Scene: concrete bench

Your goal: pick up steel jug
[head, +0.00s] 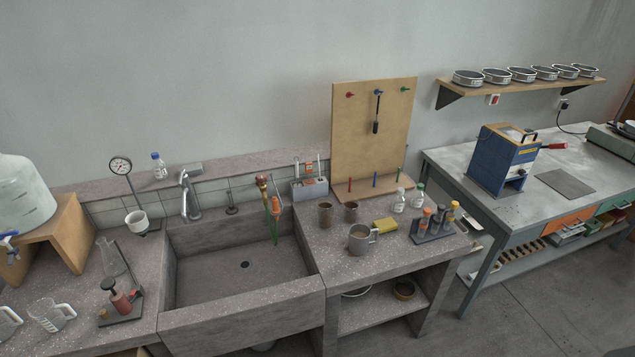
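A grey metal jug with a side handle, which looks like the steel jug (359,240), stands upright on the bench right of the sink. Its handle points to the right. Two smaller brown cups (326,212) stand just behind it, apart from it. A yellow sponge-like block (385,225) lies to its right, close to the handle. Neither of my grippers is in the head view.
The sink (240,317) lies left of the jug. A rack with bottles (433,226) and small glass bottles (399,201) stand to its right. A wooden pegboard (374,140) rises behind. The bench is clear in front of the jug.

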